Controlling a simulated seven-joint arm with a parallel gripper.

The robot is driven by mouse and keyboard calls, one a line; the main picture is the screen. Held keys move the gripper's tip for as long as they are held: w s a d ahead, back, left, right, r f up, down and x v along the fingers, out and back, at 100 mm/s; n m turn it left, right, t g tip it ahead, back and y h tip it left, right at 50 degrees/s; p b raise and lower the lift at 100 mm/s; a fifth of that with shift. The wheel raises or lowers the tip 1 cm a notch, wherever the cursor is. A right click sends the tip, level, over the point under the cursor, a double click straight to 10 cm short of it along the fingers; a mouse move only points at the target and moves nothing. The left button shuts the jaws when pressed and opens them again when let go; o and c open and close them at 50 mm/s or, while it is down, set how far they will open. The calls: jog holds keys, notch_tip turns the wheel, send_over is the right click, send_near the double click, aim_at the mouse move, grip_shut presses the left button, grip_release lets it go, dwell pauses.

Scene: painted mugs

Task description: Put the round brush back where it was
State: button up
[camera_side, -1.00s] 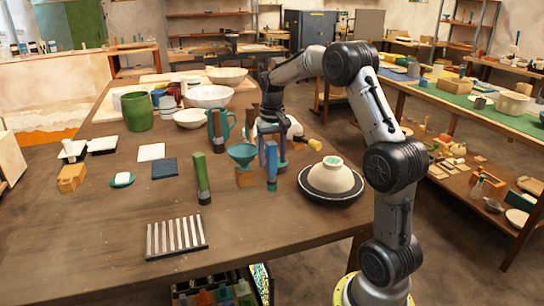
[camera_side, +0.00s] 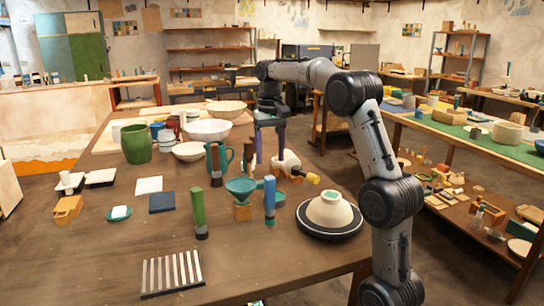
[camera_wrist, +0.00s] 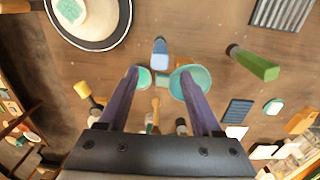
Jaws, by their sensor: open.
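Several upright stick-like tools stand on the table; I cannot tell for sure which is the round brush. The blue one with a teal foot (camera_side: 270,200) stands free right of the teal funnel (camera_side: 240,187), and shows below the fingertips in the wrist view (camera_wrist: 159,52). A green one with a dark foot (camera_side: 199,213) stands left of the funnel, also in the wrist view (camera_wrist: 255,62). A third, brown and green (camera_side: 216,165), stands by the teal mug (camera_side: 225,155).
A pale dome-shaped bowl (camera_side: 330,213) sits on a dark round base at right. A striped tile (camera_side: 172,272) lies at the front. A white vessel (camera_side: 286,164) with a yellow-tipped tool (camera_side: 313,178) is behind. The front right of the table is clear.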

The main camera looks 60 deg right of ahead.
jog(key=s+a+r+n+t, duration=0.1)
jog(key=s+a+r, duration=0.1)
jog(key=a, duration=0.3)
jog(key=s+a+r+n, duration=0.1)
jog(key=s+a+n, duration=0.1)
jog(key=a, duration=0.3)
jog(key=s+a+f+n+t, duration=0.2)
jog(key=s+a+f+n, duration=0.1)
jog(key=s+a, duration=0.4)
jog(key=s+a+f+n+t, duration=0.2)
jog(key=s+a+f, duration=0.3)
jog(key=s+a, duration=0.3)
jog(key=shift+s+a+n+t, duration=0.15)
jog(key=shift+s+n+t, duration=0.15)
jog(key=shift+s+n, duration=0.2)
jog(key=shift+o, duration=0.2)
